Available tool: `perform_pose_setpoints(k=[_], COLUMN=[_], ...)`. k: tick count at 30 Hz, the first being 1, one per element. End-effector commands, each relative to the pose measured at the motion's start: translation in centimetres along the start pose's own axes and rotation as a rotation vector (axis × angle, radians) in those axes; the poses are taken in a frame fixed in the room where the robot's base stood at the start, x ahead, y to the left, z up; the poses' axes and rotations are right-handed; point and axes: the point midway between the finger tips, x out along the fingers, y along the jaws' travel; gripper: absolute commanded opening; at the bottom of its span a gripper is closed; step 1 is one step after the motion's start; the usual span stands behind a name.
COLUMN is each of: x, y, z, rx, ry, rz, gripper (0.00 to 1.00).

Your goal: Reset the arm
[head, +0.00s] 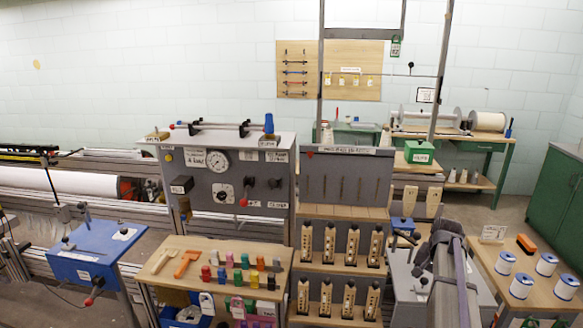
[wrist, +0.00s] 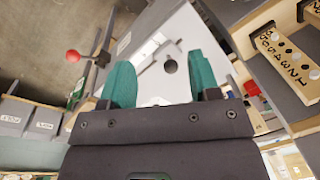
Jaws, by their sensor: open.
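My gripper (wrist: 162,78) shows in the wrist view with its two green fingers spread apart and nothing between them. Beyond the fingers is a pale grey surface with a dark round hole (wrist: 170,66). I cannot tell how far the fingertips are from it. A red ball knob (wrist: 72,56) on a dark rod is left of the fingers. In the head view my arm is at the lower right, but the fingers cannot be made out there.
A wooden numbered block (wrist: 286,62) is right of the fingers. In the head view, a grey control cabinet (head: 219,215) stands left of centre, above a wooden shelf (head: 160,282) with coloured pegs. A rack holds several numbered blocks. A wooden table (head: 525,300) with white spools is right of my arm.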

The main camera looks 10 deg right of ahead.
Motion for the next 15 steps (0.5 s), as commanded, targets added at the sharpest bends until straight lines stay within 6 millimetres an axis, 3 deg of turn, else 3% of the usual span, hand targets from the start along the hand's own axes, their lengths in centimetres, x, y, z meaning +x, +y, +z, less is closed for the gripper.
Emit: perform_pose_setpoints(k=[1,3,6,9,12,15], x=[0.0,0.1,0.1,0.0,0.1,0.2], y=[-1.4,-3.6,-6.0,-7.5,-9.2,-10.6], z=[6.0,12.7,22.0,29.4,33.6,34.6], rx=[-0.128,-0.320,-0.565,-0.737,-0.837,-0.879], ry=[-0.015,-0.035,-0.060,-0.074,-0.077,-0.080], rz=[0.018,0.045,0.076,0.095,0.096,0.094], gripper=[0.56,0.56,0.56,0.56,0.56,0.56])
